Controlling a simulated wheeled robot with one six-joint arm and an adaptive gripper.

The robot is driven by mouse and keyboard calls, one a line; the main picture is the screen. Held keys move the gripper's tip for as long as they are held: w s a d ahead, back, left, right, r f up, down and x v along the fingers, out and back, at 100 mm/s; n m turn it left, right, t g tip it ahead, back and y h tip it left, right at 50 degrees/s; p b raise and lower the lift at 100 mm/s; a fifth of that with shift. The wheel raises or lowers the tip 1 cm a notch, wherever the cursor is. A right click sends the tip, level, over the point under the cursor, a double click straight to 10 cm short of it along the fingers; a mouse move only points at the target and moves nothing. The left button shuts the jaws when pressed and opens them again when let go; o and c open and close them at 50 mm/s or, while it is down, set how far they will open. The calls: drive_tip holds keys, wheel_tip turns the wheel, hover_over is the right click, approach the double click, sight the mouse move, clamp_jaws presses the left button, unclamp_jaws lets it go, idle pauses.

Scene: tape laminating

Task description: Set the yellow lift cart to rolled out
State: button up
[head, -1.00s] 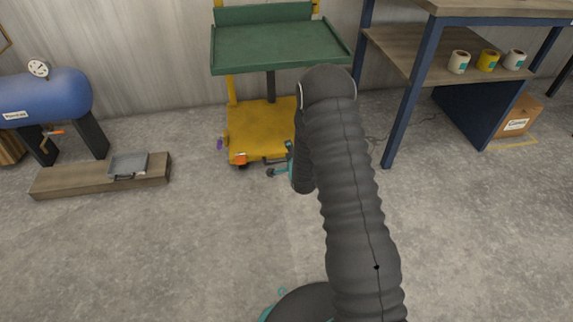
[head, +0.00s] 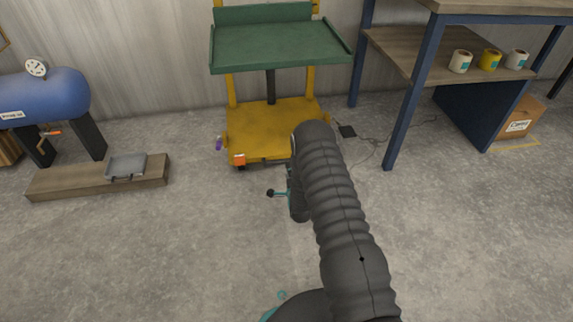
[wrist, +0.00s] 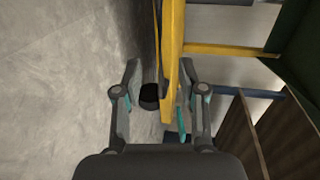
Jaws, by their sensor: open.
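The yellow lift cart (head: 262,121) stands against the back wall in the head view, with a green platform (head: 275,45) above its yellow base. An orange piece (head: 239,160) is at the base's front left corner. My gripper (wrist: 160,75) is open in the wrist view. A yellow part of the cart (wrist: 173,45) shows in the gap, nearer the right finger; I cannot tell whether it is between the fingers or beyond them. A black round part (wrist: 149,96) shows beside it. In the head view my arm hides most of the gripper and the base's front right corner.
A blue tank (head: 45,97) and a low wooden plank (head: 95,178) with a grey case (head: 126,166) are on the left. A blue-legged workbench (head: 411,105) and a cardboard box (head: 520,118) are on the right.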

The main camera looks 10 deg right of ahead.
drive_tip(key=w, duration=0.3)
drive_tip(key=w+f+b, duration=0.1)
drive_tip(key=w, duration=0.3)
drive_tip(key=shift+w+f, duration=0.1)
drive_tip(key=shift+f, duration=0.1)
clamp_jaws()
